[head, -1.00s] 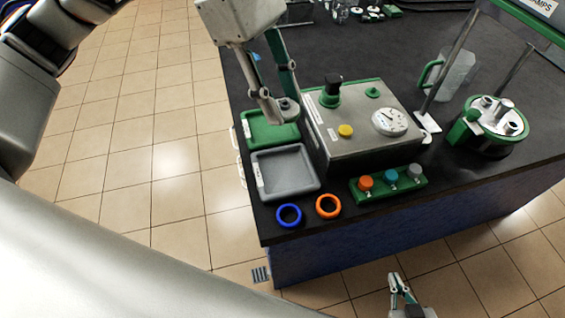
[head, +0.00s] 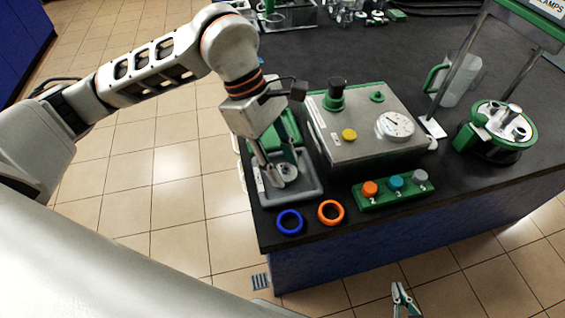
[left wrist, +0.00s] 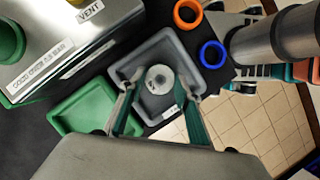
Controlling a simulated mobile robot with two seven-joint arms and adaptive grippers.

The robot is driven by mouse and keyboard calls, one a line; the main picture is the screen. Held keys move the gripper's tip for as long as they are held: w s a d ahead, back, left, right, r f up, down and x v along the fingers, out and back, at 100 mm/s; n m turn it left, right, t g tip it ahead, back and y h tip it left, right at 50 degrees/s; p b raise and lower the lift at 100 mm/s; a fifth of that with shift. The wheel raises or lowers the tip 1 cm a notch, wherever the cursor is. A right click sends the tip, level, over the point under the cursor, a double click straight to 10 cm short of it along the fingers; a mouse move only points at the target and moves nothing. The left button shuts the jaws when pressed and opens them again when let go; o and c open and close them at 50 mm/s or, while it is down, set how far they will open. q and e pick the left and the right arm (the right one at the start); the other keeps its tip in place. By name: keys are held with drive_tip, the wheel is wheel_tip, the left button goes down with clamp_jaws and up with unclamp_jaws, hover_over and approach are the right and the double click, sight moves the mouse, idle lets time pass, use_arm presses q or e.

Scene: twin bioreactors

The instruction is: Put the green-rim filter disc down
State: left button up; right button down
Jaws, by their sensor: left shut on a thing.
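The filter disc (head: 286,173) is a small pale grey round piece with a darker centre; it also shows in the left wrist view (left wrist: 160,79). I cannot make out a green rim clearly. My left gripper (head: 277,178) points down over the grey tray (head: 308,194) and is shut on the disc; its fingers flank the disc in the left wrist view (left wrist: 161,88). The disc is within the tray's outline, but I cannot tell whether it touches the tray floor. My right gripper (head: 403,291) is low in the head view, away from the bench, with its fingers apart and empty.
A green tray (left wrist: 92,108) adjoins the grey tray, partly hidden by my arm in the head view. A control box (head: 362,137) stands right of the trays. A blue ring (head: 290,222), an orange ring (head: 331,212) and a green button block (head: 392,190) lie near the bench's front edge.

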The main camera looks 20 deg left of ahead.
use_arm(q)
drive_tip(key=shift+f, duration=0.25)
drive_tip(key=o, duration=0.8)
drive_tip(key=shift+o, duration=0.2)
drive_tip(key=shift+w+a+r, duration=0.1)
drive_tip(key=shift+r, duration=0.3)
drive_tip(key=v, duration=1.1)
drive_tip(key=shift+r+p, duration=0.2)
drive_tip(key=shift+p, duration=0.2)
drive_tip(key=shift+a, duration=0.1)
